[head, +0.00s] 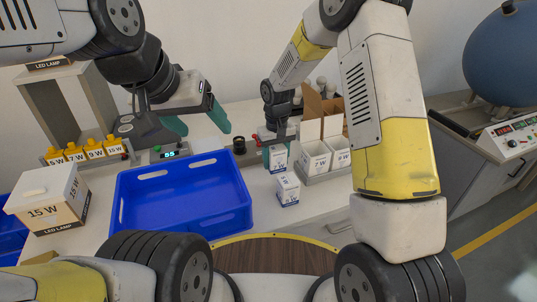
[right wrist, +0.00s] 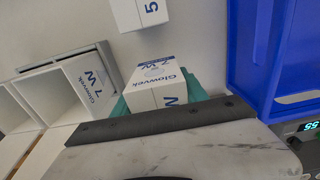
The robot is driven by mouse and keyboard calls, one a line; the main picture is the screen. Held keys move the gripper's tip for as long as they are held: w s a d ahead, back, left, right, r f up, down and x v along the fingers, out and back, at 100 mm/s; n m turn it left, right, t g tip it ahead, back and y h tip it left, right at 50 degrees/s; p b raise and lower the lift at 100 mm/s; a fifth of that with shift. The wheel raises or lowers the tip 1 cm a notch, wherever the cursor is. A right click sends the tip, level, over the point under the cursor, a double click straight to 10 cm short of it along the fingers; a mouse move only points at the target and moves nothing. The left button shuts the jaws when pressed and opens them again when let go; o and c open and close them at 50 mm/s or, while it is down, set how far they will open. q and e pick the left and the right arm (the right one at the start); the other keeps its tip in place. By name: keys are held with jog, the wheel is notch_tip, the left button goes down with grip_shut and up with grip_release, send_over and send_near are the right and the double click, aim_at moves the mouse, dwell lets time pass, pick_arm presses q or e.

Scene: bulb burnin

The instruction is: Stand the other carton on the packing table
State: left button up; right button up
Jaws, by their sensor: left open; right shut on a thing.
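My right gripper (head: 277,156) is shut on a small white and blue carton (head: 278,160). In the right wrist view this carton (right wrist: 160,78) reads "Glowvek 7 W" and sits between the teal fingers. I cannot tell whether its base touches the table. A second similar carton (head: 288,189) stands upright on the white packing table (head: 262,222), just in front of the held one; it also shows at the top of the right wrist view (right wrist: 138,12), with a "5" visible. My left gripper (head: 196,120) is open and empty above the table's back, behind the blue crate.
An empty blue crate (head: 244,208) fills the table's middle left. White bins (head: 315,160), one marked 7 W, stand right of the cartons, with brown cardboard (head: 313,103) behind.

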aim_at(275, 179)
jog(key=shift+f, duration=2.5)
jog(key=shift+f, duration=0.1)
jog(key=o, duration=1.4)
